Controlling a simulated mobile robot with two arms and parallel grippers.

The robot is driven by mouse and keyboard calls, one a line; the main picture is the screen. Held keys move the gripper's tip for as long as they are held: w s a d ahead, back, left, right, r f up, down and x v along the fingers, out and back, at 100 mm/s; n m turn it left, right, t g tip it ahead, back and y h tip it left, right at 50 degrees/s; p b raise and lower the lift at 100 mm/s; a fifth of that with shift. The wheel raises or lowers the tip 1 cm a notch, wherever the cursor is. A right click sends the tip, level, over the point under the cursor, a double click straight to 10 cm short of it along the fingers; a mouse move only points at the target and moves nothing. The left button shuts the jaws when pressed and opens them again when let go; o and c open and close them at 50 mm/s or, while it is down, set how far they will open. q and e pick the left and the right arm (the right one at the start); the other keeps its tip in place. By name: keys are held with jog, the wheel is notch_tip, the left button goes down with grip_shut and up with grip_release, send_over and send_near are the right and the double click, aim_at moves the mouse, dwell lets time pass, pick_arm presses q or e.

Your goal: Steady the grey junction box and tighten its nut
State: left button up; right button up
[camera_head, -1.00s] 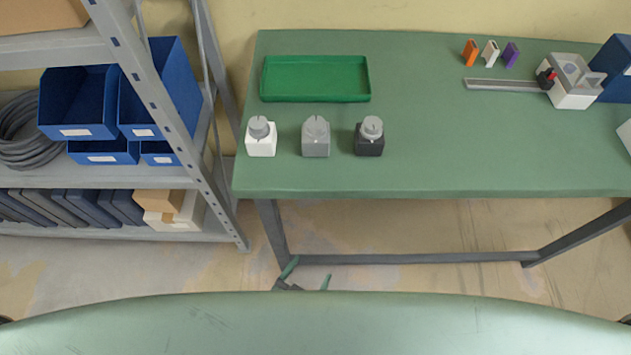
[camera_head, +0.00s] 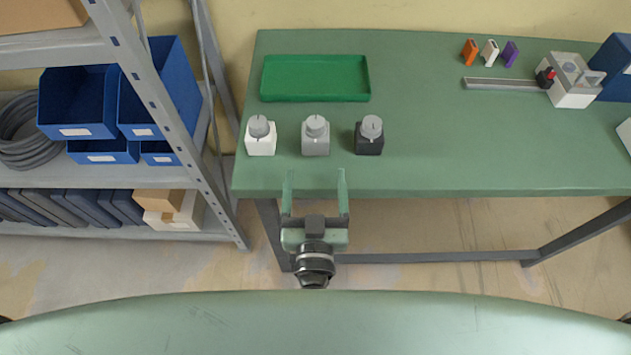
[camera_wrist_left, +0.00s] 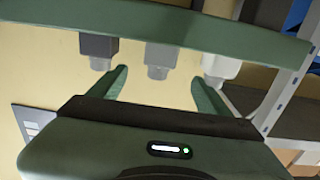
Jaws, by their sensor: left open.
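The grey junction box (camera_head: 316,145) stands upright near the table's front edge, between a white box (camera_head: 261,145) and a black box (camera_head: 369,145). Its round grey nut (camera_head: 316,126) sits on top. My left gripper (camera_head: 316,180) is open and empty in front of the table edge, its two fingers pointing toward the grey box without touching it. In the left wrist view the grey box (camera_wrist_left: 160,55) appears upside down, between and beyond the open fingers (camera_wrist_left: 158,88). My right gripper is not in view.
A green tray (camera_head: 316,97) lies behind the boxes. Orange, white and purple pieces (camera_head: 490,54) stand at the back right, near a white fixture (camera_head: 573,93) with a grey bar (camera_head: 505,84). A shelf (camera_head: 170,115) stands at the left. The table's middle is clear.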

aim_at(316, 144)
pick_arm(q)
jog(key=w, duration=1.1)
jog(key=shift+w, duration=0.35)
